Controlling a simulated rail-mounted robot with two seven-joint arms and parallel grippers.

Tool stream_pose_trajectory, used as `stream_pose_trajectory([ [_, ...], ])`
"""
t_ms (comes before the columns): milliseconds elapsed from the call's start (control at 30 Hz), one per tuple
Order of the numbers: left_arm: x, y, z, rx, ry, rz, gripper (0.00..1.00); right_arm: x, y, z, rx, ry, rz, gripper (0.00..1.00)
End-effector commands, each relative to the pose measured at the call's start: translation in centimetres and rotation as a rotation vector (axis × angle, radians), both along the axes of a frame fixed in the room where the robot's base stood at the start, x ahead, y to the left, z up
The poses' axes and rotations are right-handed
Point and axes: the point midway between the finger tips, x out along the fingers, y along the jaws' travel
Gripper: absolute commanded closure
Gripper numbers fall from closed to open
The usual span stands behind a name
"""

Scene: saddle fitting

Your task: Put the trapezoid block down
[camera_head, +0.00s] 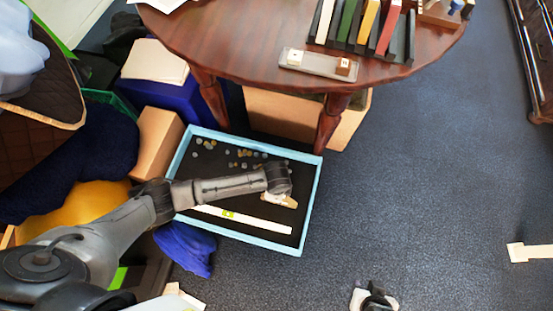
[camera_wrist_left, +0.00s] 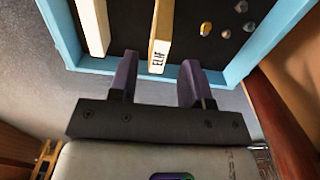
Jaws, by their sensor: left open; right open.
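A tan wooden block (camera_wrist_left: 160,30) with dark lettering on its end, which looks like the trapezoid block, lies in the blue-rimmed tray (camera_head: 313,200) on the floor. In the head view the block (camera_head: 288,202) shows partly beside my left wrist. My left gripper (camera_wrist_left: 159,65) is open, its two fingers apart at the block's near end. Whether they touch it I cannot tell. In the head view the left fingers are hidden under the wrist. My right gripper (camera_head: 375,297) is open at the bottom edge, over the floor, with its fingertips not clear.
The tray also holds a long cream strip (camera_head: 262,221) and several small round pieces (camera_head: 243,154). A round wooden table (camera_head: 240,45) with a rack of coloured bars (camera_head: 368,20) stands behind. Boxes and cloths crowd the left. The floor at right (camera_head: 430,180) is mostly clear.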

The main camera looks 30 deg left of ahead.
Motion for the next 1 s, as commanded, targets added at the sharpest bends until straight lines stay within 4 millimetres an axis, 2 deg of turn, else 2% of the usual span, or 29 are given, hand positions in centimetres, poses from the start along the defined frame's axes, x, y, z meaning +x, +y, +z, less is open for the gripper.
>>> stream_pose_trajectory([
  [33, 0.0, 0.0, 1.5, -0.002, -0.001, -0.001, 0.56, 0.0, 0.0, 1.0, 0.000, 0.000, 0.001, 0.57],
  [100, 0.0, 0.0, 2.5, -0.001, 0.000, -0.001, 0.56, 0.0, 0.0, 1.6, 0.000, 0.000, 0.000, 0.57],
  [300, 0.0, 0.0, 4.6, -0.001, 0.000, 0.000, 0.56, 0.0, 0.0, 2.6, 0.000, 0.000, -0.001, 0.57],
  [733, -0.2, -0.2, 5.4, -0.008, 0.000, 0.006, 0.56, 0.0, 0.3, 2.9, 0.009, 0.000, -0.006, 0.57],
  [867, -1.9, -1.8, 6.1, -0.069, -0.011, 0.060, 0.56, 0.0, 0.3, 2.8, 0.010, 0.001, -0.006, 0.57],
  [1000, -4.9, -3.4, 8.1, -0.186, -0.044, 0.229, 0.56, 0.0, 0.3, 2.8, 0.011, 0.001, -0.007, 0.57],
])
